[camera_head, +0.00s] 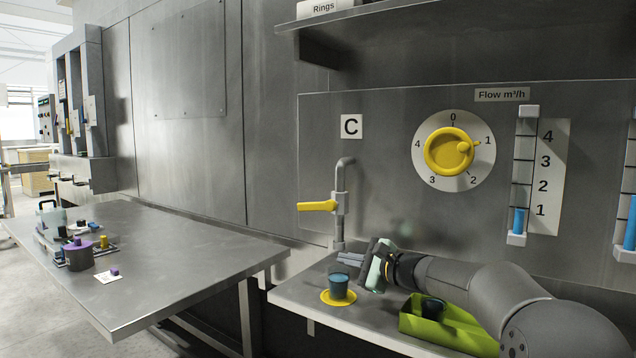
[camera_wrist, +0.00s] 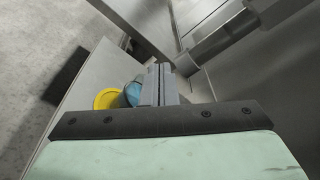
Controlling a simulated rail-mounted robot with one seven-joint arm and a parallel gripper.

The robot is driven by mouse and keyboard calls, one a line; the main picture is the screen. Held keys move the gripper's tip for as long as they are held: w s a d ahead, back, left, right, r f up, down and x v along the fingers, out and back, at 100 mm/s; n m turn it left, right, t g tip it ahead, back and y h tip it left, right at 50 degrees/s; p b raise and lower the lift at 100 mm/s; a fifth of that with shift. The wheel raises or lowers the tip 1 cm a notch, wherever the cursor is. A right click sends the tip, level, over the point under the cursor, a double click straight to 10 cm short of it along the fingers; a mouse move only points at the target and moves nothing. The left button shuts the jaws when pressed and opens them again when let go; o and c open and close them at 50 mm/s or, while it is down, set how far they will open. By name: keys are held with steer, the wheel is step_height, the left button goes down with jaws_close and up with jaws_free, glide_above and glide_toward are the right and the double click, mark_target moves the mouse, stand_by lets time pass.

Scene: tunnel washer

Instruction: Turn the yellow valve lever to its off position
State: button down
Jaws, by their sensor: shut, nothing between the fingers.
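The yellow valve lever (camera_head: 317,206) sticks out level to the left from a grey vertical pipe (camera_head: 340,228) under the letter C plate. My gripper (camera_head: 341,258) is shut and empty. It is below the lever and beside the pipe's lower end, with its fingers pointing left. I cannot tell whether it touches the pipe. In the wrist view the closed fingers (camera_wrist: 158,82) show in the middle, and I cannot make out the lever there.
A blue cup (camera_head: 338,288) on a yellow coaster (camera_head: 328,299) stands just below my fingers. A green tray (camera_head: 460,331) lies under my arm. A yellow dial (camera_head: 440,152) is on the wall. A steel table (camera_head: 190,255) with small items stands left.

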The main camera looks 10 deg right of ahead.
mark_target(315, 206)
steer(key=s+d+r+m+y+p, duration=0.1)
steer(key=s+r+m+y+p, duration=0.3)
steer(key=m+p, duration=1.05)
steer(key=w+a+r+n+h+p, duration=0.1)
steer(key=w+a+r+n+p, duration=0.4)
steer(key=p, duration=0.5)
steer(key=w+a, duration=0.2)
steer(key=w, duration=0.1)
steer(key=shift+a+n, duration=0.35)
steer(key=shift+f+b, duration=0.1)
steer(key=shift+b, duration=0.45)
